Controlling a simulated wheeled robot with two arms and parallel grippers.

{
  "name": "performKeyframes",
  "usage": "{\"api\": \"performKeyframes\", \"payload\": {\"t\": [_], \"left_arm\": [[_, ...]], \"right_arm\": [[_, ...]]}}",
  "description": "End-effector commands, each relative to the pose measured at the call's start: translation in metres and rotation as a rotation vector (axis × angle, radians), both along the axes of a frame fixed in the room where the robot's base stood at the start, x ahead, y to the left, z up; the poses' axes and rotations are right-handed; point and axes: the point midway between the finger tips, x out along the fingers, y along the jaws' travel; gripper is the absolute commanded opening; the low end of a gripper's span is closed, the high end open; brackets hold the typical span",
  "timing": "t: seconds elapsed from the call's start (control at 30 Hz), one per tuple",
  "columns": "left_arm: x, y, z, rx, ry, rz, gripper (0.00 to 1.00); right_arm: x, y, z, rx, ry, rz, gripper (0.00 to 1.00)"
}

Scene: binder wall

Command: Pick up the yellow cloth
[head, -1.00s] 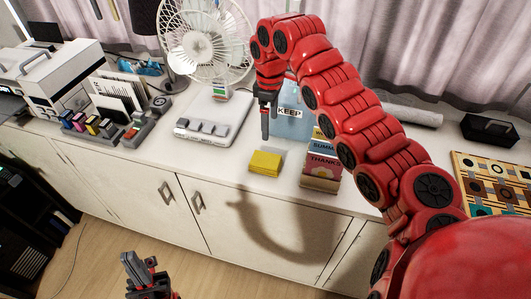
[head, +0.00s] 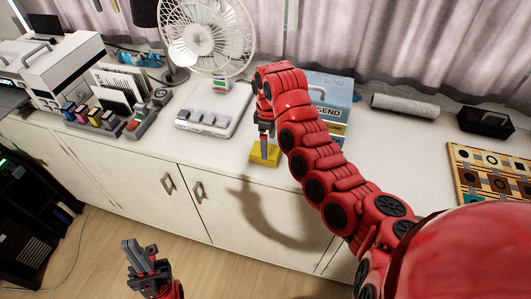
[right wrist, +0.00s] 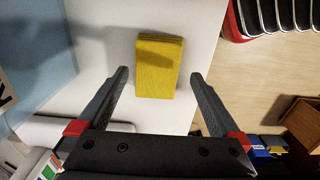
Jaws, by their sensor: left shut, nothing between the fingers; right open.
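The yellow cloth (head: 264,154) lies folded on the white cabinet top, near its front edge. It also shows in the right wrist view (right wrist: 159,66), between and just beyond the fingertips. My right gripper (head: 265,136) points down above the cloth. In the right wrist view its two fingers (right wrist: 160,76) are spread wide, with a gap on each side of the cloth and nothing held. My left gripper (head: 135,250) is shut and empty, low in front of the cabinet, away from the cloth.
A white fan (head: 208,38) and a white device with buttons (head: 214,110) stand left of the cloth. Blue boxes (head: 333,88) stand behind my right arm. A paper roll (head: 404,107), a black tray (head: 486,121) and a patterned board (head: 492,176) lie to the right.

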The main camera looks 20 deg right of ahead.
Motion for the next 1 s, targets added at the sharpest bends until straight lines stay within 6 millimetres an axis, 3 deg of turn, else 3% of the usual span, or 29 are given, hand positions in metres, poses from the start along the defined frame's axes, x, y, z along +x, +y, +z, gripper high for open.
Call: {"api": "performKeyframes", "payload": {"t": [0.27,0.4,0.53,0.7,1.0], "left_arm": [[0.000,0.000,0.018,0.000,0.000,0.000,0.00],[0.000,0.000,0.031,0.000,0.000,0.000,0.00],[0.000,0.000,0.032,0.000,0.000,0.000,0.00],[0.000,0.000,0.031,0.000,0.000,0.000,0.00],[0.000,0.000,0.031,0.000,0.000,0.000,0.00]], "right_arm": [[0.005,0.005,-0.016,-0.002,0.006,0.001,1.00],[0.007,0.007,-0.038,-0.002,0.005,0.001,1.00],[0.008,0.006,-0.050,-0.001,0.001,0.000,1.00],[0.008,0.007,-0.051,0.000,-0.001,0.000,0.98],[0.008,0.007,-0.051,0.000,-0.001,0.000,0.44]]}}
